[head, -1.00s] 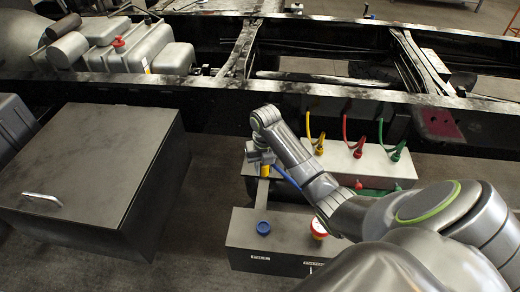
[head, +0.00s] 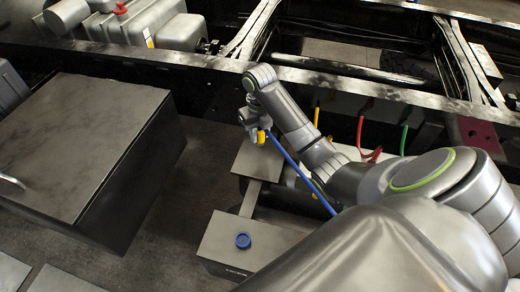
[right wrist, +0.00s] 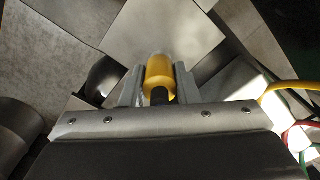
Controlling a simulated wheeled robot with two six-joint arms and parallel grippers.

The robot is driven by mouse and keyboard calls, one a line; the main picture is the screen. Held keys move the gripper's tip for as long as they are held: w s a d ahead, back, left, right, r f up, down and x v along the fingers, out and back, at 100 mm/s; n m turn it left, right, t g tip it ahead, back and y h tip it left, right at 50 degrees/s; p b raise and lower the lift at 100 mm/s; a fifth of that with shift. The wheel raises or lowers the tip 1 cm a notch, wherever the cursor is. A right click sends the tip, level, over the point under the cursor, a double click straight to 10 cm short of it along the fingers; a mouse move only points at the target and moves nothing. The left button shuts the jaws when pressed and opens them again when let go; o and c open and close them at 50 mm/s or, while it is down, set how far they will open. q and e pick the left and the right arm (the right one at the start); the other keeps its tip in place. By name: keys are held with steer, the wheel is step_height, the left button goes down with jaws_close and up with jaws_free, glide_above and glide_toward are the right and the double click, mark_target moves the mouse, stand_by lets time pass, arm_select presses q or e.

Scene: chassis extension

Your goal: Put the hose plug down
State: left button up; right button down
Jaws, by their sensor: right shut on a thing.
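My right gripper (head: 254,126) is shut on a yellow hose plug (head: 261,136), with a blue hose (head: 291,168) running from it down to the right, behind my arm. In the right wrist view the yellow plug (right wrist: 159,74) sits between the two fingers (right wrist: 158,88), with a black part towards the palm. In the head view the plug is near the far end of a grey box top (head: 255,162); I cannot tell whether it touches it. My left gripper is not in view.
Yellow, red and green hoses (head: 405,135) hang to the right below the chassis rail (head: 345,88). A large dark box (head: 85,130) stands on the left, with bare floor (head: 205,165) between.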

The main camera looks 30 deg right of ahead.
mark_target(260, 140)
step_height(260, 140, down, 3)
steer(key=shift+r, duration=0.15)
steer(key=shift+f, duration=0.3)
step_height(260, 140, down, 4)
steer(key=shift+r, duration=0.1)
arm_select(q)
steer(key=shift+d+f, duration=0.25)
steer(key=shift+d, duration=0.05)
arm_select(e)
steer(key=shift+d, duration=0.1)
steer(key=shift+f, duration=0.35)
steer(key=c, duration=1.1)
jaws_free()
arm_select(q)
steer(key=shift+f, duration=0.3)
arm_select(e)
steer(key=shift+r, duration=0.1)
